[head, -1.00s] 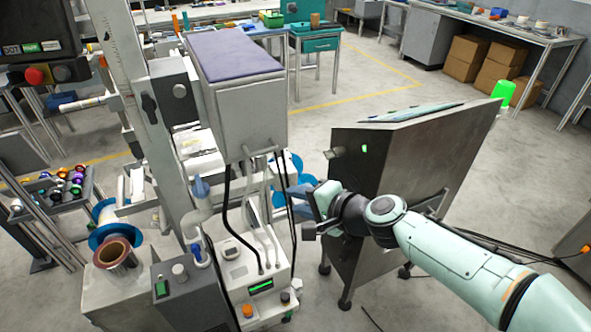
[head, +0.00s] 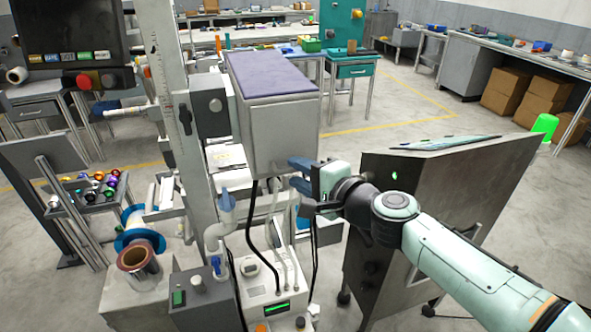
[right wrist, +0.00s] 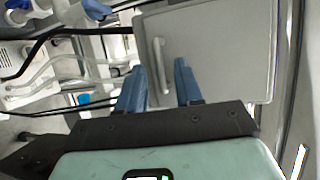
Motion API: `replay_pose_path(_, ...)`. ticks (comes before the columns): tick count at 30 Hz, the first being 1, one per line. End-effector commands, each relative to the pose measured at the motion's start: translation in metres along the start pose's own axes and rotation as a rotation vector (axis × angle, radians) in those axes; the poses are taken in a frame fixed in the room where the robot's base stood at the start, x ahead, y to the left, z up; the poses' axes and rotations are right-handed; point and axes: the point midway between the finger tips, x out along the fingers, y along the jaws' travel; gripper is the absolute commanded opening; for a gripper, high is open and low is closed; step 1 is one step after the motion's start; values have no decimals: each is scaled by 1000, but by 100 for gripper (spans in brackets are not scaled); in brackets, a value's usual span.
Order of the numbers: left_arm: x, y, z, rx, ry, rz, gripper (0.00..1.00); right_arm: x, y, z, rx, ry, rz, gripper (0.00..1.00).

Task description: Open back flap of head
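The head is a grey metal box (head: 282,132) with a purple top, mounted on the tall column of the machine. In the right wrist view, its flat grey flap (right wrist: 222,52) fills the upper middle, with a slim bar handle (right wrist: 159,66) near its left edge. The flap looks closed. My right gripper (head: 298,174) is at the box's lower right corner in the head view. In the right wrist view, its two blue fingers (right wrist: 158,82) are apart with nothing held between them. The handle shows beyond them, between the fingertips; contact is not visible. My left gripper is out of view.
Black and grey cables (head: 262,230) hang below the box to a white control unit (head: 268,290). A dark metal cabinet (head: 432,195) stands right of the box, behind my right arm. A copper-coloured reel (head: 138,260) sits at lower left.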

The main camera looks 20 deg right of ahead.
Motion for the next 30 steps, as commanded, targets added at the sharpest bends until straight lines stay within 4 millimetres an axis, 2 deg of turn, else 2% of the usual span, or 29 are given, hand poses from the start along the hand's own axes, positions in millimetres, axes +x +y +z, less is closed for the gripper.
replay_pose_path(6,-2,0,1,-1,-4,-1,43,16,0,0,1,-1,-1,35)
replay_pose_path(14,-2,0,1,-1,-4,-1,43,18,0,0,0,0,0,35)
replay_pose_path(15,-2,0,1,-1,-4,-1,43,18,0,0,0,0,0,29)
replay_pose_path(18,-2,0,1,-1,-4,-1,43,17,0,0,0,0,0,0)
replay_pose_path(30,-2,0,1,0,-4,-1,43,17,0,0,0,0,0,0)
